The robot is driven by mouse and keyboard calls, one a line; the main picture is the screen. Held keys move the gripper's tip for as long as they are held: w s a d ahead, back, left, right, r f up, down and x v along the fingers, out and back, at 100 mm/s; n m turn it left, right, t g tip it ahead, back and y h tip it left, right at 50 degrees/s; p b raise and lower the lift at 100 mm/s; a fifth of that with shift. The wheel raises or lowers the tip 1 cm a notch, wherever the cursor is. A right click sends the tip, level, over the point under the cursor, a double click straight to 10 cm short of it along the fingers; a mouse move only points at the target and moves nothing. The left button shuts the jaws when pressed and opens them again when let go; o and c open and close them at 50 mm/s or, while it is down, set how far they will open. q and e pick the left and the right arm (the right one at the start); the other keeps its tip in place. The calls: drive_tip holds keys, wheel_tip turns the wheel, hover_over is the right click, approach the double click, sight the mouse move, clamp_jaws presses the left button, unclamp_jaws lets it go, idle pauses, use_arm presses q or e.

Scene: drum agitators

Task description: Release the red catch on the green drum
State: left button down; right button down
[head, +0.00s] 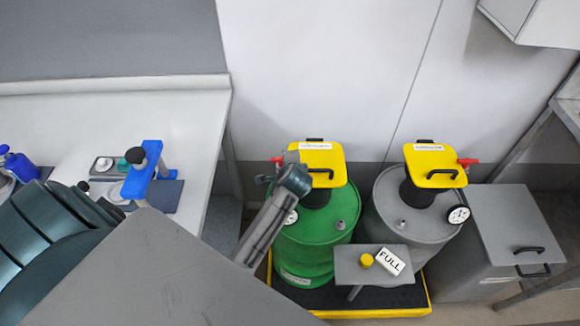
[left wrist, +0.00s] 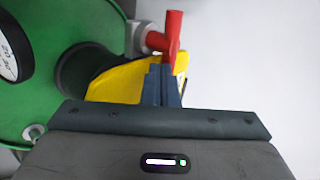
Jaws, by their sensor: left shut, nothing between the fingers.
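The green drum (head: 315,250) stands upright with a yellow agitator head (head: 325,157) on top. Its red catch (head: 277,159) sticks out at the left side of the head. In the left wrist view the red catch (left wrist: 173,35) stands on a grey round fitting (left wrist: 145,38). My left gripper (left wrist: 165,70) is shut and empty, its blue fingertips at the lower end of the catch; I cannot tell whether they touch. In the head view my left wrist partly hides the drum and head. My right gripper is not in view.
A grey drum (head: 385,205) with a yellow head and red catch (head: 467,161) stands to the right. A small stand (head: 350,262) with a FULL sign (head: 391,262) is in front. A grey cabinet (head: 505,225) is at right, a white bench (head: 190,130) at left.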

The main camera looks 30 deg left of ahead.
use_arm(q)
drive_tip(key=shift+w+d+n+g+y, duration=0.1)
drive_tip(key=shift+w+n+g+y, duration=0.2)
drive_tip(key=shift+n+g+y, duration=0.4)
drive_tip(key=shift+w+p, duration=0.1)
drive_tip(key=shift+p, duration=0.3)
drive_tip(key=shift+w+r+p, duration=0.1)
drive_tip(key=shift+w+p, duration=0.3)
drive_tip(key=shift+p, duration=0.25)
drive_tip(key=shift+w+p, duration=0.25)
drive_tip(key=shift+p, duration=0.1)
drive_tip(key=shift+w, duration=0.15)
drive_tip(key=shift+d, duration=0.1)
